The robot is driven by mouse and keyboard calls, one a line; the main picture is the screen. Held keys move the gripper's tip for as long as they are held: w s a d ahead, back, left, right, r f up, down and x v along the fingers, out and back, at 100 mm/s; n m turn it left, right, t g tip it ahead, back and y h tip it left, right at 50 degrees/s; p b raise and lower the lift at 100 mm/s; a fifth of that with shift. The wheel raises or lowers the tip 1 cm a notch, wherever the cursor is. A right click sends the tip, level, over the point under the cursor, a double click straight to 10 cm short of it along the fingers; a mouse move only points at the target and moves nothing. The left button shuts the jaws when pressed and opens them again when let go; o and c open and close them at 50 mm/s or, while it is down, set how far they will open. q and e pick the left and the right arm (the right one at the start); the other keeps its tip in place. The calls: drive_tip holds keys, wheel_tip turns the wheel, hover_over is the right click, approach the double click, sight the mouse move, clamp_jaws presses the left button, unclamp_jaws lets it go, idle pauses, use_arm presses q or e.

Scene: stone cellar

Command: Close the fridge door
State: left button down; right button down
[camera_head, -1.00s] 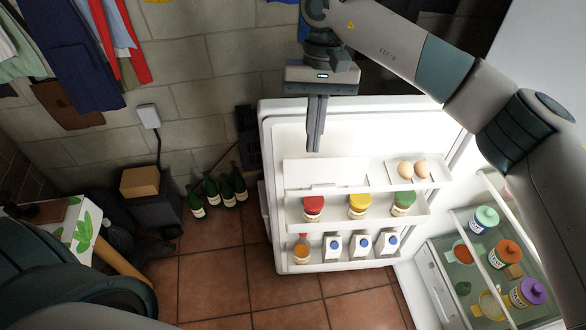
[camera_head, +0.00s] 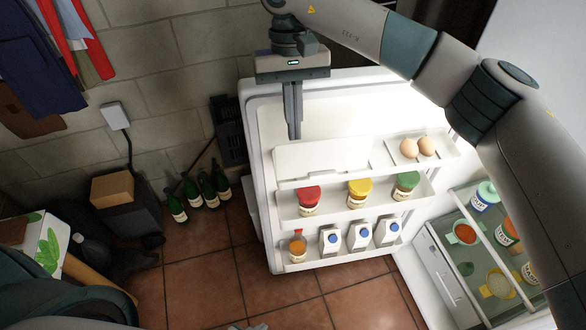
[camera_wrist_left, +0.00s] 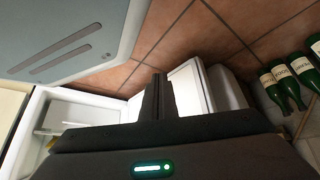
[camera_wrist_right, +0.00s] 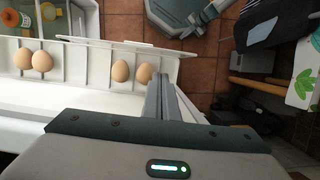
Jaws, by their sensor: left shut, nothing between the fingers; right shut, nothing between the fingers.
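The white fridge door (camera_head: 345,125) stands wide open in the head view, its shelved inner side facing me. Its hinge side is at the right, by the fridge (camera_head: 432,262), whose lit inside shows. My right gripper (camera_head: 294,138) is shut and empty. It points down in front of the door's upper inner face, near the free left edge; contact cannot be told. In the right wrist view its fingers (camera_wrist_right: 160,82) are beside the egg shelf. My left gripper (camera_wrist_left: 158,82) is shut and empty, low above the floor, with a white panel just beyond its fingers.
The door holds eggs (camera_head: 409,148), jars (camera_head: 359,192) and cartons (camera_head: 359,237). Green bottles (camera_head: 208,188), a dark crate (camera_head: 230,135) and a cardboard box (camera_head: 112,188) stand by the stone wall, left of the door. Tiled floor (camera_head: 195,285) is clear in front.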

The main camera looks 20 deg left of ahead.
sight(297, 167)
use_arm(q)
drive_tip(key=shift+w+d+r, duration=0.1)
drive_tip(key=shift+w, duration=0.2)
use_arm(e)
drive_tip(key=shift+f, duration=0.1)
use_arm(q)
drive_tip(key=shift+s, duration=0.1)
use_arm(e)
drive_tip(key=shift+f, duration=0.1)
